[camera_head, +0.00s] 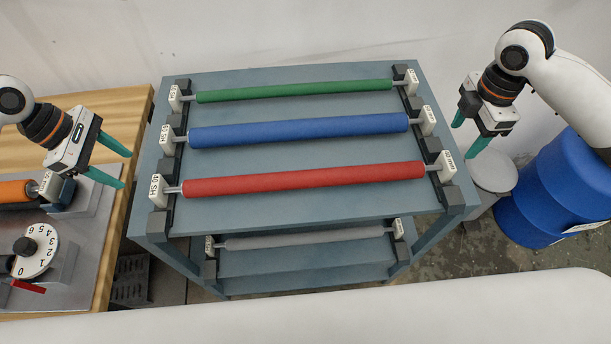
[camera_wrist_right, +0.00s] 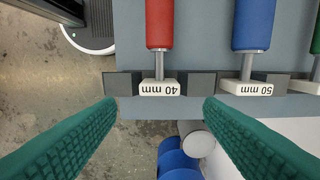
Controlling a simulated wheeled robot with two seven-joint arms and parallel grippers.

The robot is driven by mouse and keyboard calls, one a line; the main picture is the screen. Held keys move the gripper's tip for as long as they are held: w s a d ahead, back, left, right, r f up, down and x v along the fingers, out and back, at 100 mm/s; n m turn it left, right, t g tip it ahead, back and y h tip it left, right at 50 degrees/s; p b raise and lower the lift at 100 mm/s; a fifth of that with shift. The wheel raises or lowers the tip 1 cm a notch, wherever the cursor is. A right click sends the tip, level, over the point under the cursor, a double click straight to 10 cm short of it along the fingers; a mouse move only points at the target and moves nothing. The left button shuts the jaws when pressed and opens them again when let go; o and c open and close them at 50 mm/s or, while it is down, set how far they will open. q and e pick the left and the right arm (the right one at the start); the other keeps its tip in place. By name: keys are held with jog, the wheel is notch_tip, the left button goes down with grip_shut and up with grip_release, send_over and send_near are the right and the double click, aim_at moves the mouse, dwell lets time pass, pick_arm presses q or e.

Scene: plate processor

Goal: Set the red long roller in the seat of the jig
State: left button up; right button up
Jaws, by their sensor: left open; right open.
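The red long roller (camera_head: 305,180) lies across the front of the rack's top shelf, its ends in dark holders with white end blocks. Its right end shows in the right wrist view (camera_wrist_right: 160,25), with a block marked "40 mm" (camera_wrist_right: 160,88). My left gripper (camera_head: 125,170) is open and empty, left of the rack above the wooden bench. My right gripper (camera_head: 463,140) is open and empty, right of the rack. In the right wrist view its green fingers (camera_wrist_right: 155,125) stand apart, either side of the 40 mm block and short of it. The jig is only partly in view, at the left edge (camera_head: 60,190).
A blue roller (camera_head: 300,130) and a green roller (camera_head: 295,91) lie behind the red one. A grey roller (camera_head: 305,239) lies on the lower shelf. A blue drum (camera_head: 550,195) stands right of the rack. A dial (camera_head: 35,255) and an orange roller (camera_head: 14,191) are on the bench.

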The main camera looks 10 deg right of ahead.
aim_at(151, 185)
pick_arm(q)
jog(key=x, duration=1)
jog(key=shift+d, duration=0.1)
pick_arm(e)
notch_tip(151, 185, down, 10)
jog(key=shift+f, duration=0.1)
pick_arm(q)
jog(key=shift+c, duration=0.4)
pick_arm(e)
jog(key=shift+c, duration=0.3)
pick_arm(q)
jog(key=c, duration=1.1)
pick_arm(e)
jog(key=c, duration=1.2)
pick_arm(q)
jog(key=shift+c, duration=0.2)
pick_arm(e)
jog(key=shift+c, duration=0.4)
pick_arm(q)
jog(key=shift+r, duration=0.1)
